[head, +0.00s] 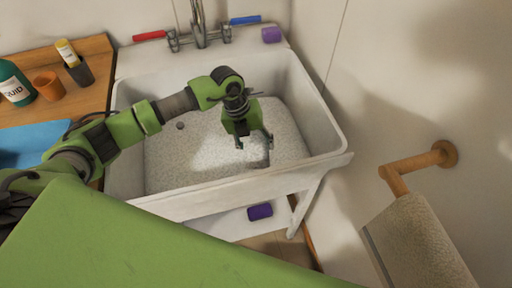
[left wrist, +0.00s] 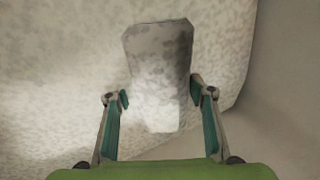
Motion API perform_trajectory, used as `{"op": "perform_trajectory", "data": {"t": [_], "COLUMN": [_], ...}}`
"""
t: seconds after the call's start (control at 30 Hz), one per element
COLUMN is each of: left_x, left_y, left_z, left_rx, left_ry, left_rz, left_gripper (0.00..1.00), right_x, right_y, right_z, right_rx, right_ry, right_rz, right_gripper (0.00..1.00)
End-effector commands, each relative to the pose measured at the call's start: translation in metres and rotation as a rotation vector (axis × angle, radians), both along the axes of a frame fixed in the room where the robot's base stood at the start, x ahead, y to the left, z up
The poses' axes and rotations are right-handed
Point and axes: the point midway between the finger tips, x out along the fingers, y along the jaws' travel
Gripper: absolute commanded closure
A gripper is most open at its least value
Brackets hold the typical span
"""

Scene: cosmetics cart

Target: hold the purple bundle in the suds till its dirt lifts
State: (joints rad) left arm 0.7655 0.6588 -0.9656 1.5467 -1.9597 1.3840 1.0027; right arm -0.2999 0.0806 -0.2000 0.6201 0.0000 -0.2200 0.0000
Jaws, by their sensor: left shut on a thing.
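The white sink (head: 322,120) holds pale, speckled suds (head: 185,155). My left gripper (head: 253,143) reaches down into the sink, low over the suds at their right part. In the left wrist view it is shut on a pale grey, mottled block (left wrist: 158,65) that sits between its fingers. No purple shows on this block, so I cannot tell whether it is the purple bundle under dirt or foam. How deep it sits in the suds is unclear. My right gripper is not in view.
One small purple block (head: 271,35) sits on the sink's back right corner, another purple block (head: 260,212) below the sink. The tap (head: 199,30) stands at the back. A wooden counter with a green bottle (head: 14,84) is left; a towel (head: 420,250) hangs right.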

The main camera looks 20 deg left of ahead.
Motion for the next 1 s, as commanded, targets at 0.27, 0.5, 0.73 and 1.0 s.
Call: {"op": "perform_trajectory", "data": {"t": [0.27, 0.5, 0.73, 1.0], "left_x": [0.0021, 0.0004, -0.0025, -0.0018], "left_y": [-0.0032, 0.0001, 0.0038, 0.0027], "left_z": [0.0009, 0.0014, 0.0012, 0.0009], "left_rx": [-0.002, -0.001, -0.001, -0.002], "left_ry": [-0.002, -0.001, -0.002, -0.002], "left_rz": [-0.001, 0.0, -0.001, -0.001], "left_gripper": [0.68, 0.68, 0.68, 0.68], "right_x": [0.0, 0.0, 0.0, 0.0], "right_y": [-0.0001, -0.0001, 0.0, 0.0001], "right_z": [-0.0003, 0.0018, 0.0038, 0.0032], "right_rx": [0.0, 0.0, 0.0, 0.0], "right_ry": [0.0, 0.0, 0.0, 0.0], "right_rz": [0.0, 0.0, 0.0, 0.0], "right_gripper": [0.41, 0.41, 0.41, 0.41]}}
